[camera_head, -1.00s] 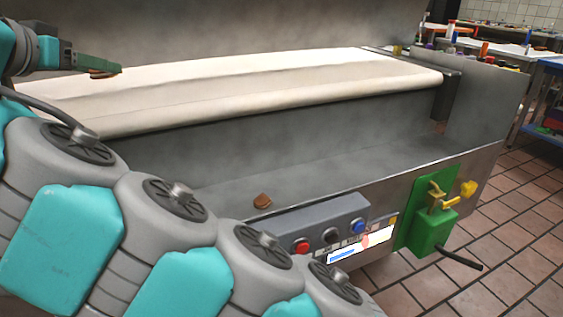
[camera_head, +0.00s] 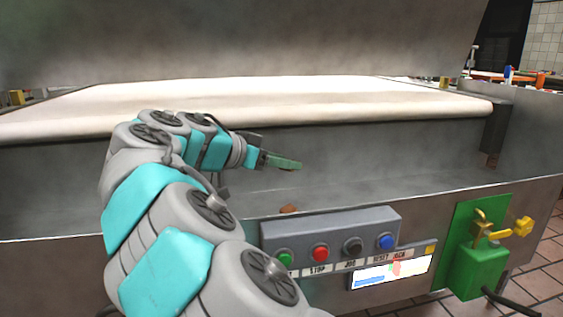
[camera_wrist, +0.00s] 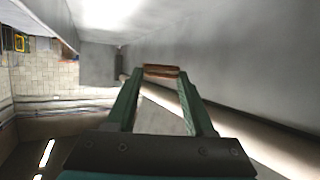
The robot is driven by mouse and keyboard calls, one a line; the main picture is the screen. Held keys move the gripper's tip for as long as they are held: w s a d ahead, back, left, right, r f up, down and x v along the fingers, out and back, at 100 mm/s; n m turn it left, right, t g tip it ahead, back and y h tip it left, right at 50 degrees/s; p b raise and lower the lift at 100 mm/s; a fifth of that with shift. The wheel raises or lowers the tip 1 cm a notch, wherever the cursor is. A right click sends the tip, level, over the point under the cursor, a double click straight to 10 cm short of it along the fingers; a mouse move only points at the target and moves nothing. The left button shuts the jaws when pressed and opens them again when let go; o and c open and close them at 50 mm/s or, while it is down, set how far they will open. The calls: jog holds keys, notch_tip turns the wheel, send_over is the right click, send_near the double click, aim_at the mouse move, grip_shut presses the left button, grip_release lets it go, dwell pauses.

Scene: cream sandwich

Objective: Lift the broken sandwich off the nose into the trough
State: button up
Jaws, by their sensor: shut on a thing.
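My gripper (camera_head: 288,163) hangs in front of and below the belt's rounded nose (camera_head: 300,112), over the grey metal trough (camera_head: 400,172). In the wrist view, the green fingers are shut on a brown sandwich (camera_wrist: 161,71) at their tips. In the head view the held sandwich is mostly hidden by the fingers. Another brown piece (camera_head: 289,209) lies low in the trough, partly hidden behind the control box. The cream belt (camera_head: 300,90) shows no sandwich on its visible part.
The control box (camera_head: 330,232) with coloured buttons sits on the trough's front wall. A green box with a yellow lever (camera_head: 475,255) is at the right. A steel hood (camera_head: 240,45) hangs above the belt. The trough's right part is clear.

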jog(key=shift+f+b, duration=0.9)
jog(key=shift+f, duration=1.7)
jog(key=o, duration=1.4)
jog(key=shift+c, duration=0.2)
jog(key=s+a+r+n+t+y+p, duration=0.1)
jog(key=a+r+p, duration=0.5)
jog(key=r, duration=0.7)
jog(key=s+a+r+n+t+y+p, duration=0.2)
jog(key=a+r, duration=0.6)
jog(key=r, duration=0.5)
jog(key=shift+s+r+n+y+p, duration=0.15)
jog(key=shift+s+n+y+p, duration=0.85)
jog(key=shift+p, duration=0.85)
jog(key=shift+s+d, duration=0.1)
jog(key=shift+d, duration=0.05)
